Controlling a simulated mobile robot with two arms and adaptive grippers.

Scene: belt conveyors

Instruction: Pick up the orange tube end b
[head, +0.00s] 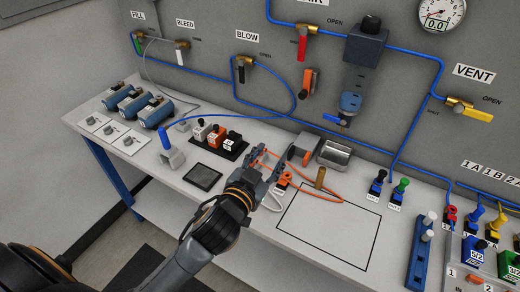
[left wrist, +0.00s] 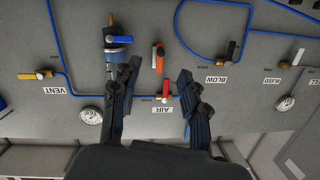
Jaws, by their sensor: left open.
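The orange tube (head: 322,195) lies in a loose loop on the white bench, right of my left gripper. Part of it runs close to the gripper's fingers and is partly hidden by them. I cannot tell which of its ends is end b. My left gripper (head: 266,163) is over the bench, its fingers spread, with nothing clearly held between them. In the left wrist view its two dark fingers (left wrist: 160,80) stand apart with a gap between, facing the grey panel; no orange tube shows there. My right gripper is not in view.
A black block with small fittings (head: 232,150) stands left of the fingers. A metal tray (head: 334,154) and a brown peg (head: 320,177) stand to the right. A black-outlined square (head: 330,228) on the bench is mostly bare. The panel (head: 210,85) with blue tubing rises behind.

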